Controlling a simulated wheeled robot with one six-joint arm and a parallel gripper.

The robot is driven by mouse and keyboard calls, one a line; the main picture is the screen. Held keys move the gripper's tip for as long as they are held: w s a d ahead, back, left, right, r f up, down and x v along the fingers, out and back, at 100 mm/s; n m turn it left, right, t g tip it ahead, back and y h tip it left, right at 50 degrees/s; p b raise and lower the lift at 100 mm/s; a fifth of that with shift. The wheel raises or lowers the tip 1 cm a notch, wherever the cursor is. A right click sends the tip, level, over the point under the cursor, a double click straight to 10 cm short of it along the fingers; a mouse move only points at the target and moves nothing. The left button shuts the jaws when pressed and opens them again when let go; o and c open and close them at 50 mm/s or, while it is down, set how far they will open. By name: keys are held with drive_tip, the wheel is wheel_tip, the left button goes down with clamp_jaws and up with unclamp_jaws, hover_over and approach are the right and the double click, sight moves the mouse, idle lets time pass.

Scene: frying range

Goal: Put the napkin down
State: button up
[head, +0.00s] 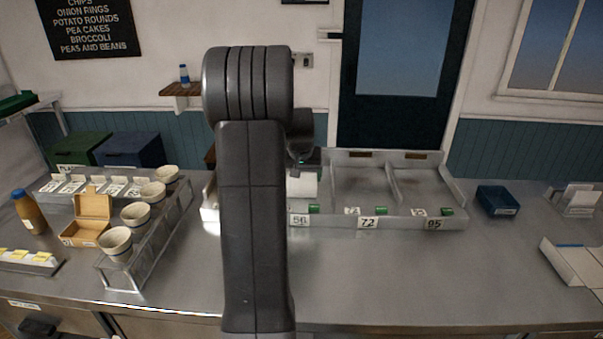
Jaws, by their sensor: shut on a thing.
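My gripper (304,165) is beyond my own arm, over the left part of the metal tray with compartments (350,205) on the counter. It is shut on a white piece that looks like the napkin (303,184). The napkin hangs just below the gripper, behind the label marked 56. My arm hides its left side, and I cannot tell whether it touches the tray. The tray's middle and right compartments look empty.
A rack with several cups (136,213) and an open cardboard box (91,218) stand at the left, near a brown bottle (29,212). A blue box (497,200) and a white holder (577,199) are at the right. The front counter (400,275) is clear.

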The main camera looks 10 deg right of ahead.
drive_tip(key=shift+f, duration=0.2)
drive_tip(key=o, duration=0.8)
drive_tip(key=shift+r, duration=0.1)
drive_tip(key=shift+o, duration=0.2)
drive_tip(key=shift+s+r, duration=0.15)
drive_tip(key=shift+r, duration=0.5)
drive_tip(key=b+v, duration=0.1)
drive_tip(key=v, duration=1)
drive_tip(key=shift+b, duration=0.35)
drive_tip(key=shift+s+a, duration=0.1)
drive_tip(key=shift+s, duration=0.05)
